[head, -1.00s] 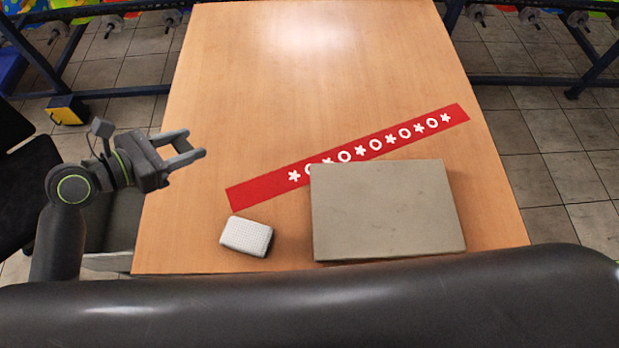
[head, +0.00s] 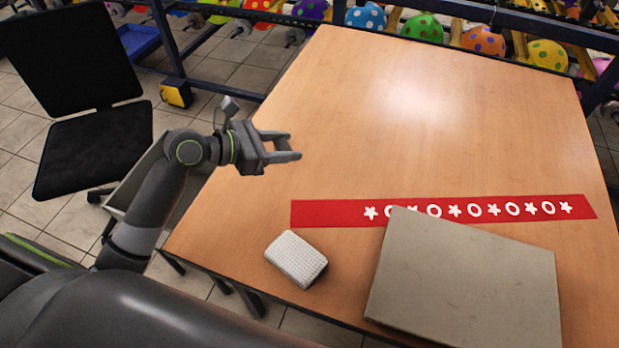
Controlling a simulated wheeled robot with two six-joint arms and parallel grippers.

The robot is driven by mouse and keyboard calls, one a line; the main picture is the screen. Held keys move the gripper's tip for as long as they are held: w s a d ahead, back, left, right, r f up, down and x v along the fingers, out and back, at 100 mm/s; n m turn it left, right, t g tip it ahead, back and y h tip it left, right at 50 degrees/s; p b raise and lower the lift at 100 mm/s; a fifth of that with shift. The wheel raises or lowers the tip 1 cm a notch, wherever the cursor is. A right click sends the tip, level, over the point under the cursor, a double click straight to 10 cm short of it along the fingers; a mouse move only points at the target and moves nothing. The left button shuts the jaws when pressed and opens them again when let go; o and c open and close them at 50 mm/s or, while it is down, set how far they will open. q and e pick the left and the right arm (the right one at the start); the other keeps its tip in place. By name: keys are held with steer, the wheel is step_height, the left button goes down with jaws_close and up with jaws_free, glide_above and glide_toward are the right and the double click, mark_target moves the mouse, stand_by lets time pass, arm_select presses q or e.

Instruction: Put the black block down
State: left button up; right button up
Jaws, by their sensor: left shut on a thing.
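My left gripper (head: 291,146) is above the left part of the wooden table (head: 345,120), with its fingers pointing right. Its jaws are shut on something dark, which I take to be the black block. The block is hard to tell apart from the dark gripper, and its outline does not show. No separate black block lies on the table in view. My right gripper is not in view.
A red strip (head: 335,213) with white stars and rings lies across the table. A grey-beige board (head: 470,280) covers part of it. A white textured block (head: 296,259) lies nearer the front edge. The table's back is clear. A black chair (head: 90,150) stands left.

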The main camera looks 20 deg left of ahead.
mark_target(286, 180)
arm_select(q)
step_height(286, 180, down, 8)
steer(key=shift+r+b, duration=0.1)
steer(key=shift+b, duration=1)
steer(key=shift+f, duration=0.6)
steer(key=o, duration=0.7)
steer(key=shift+o, duration=1.4)
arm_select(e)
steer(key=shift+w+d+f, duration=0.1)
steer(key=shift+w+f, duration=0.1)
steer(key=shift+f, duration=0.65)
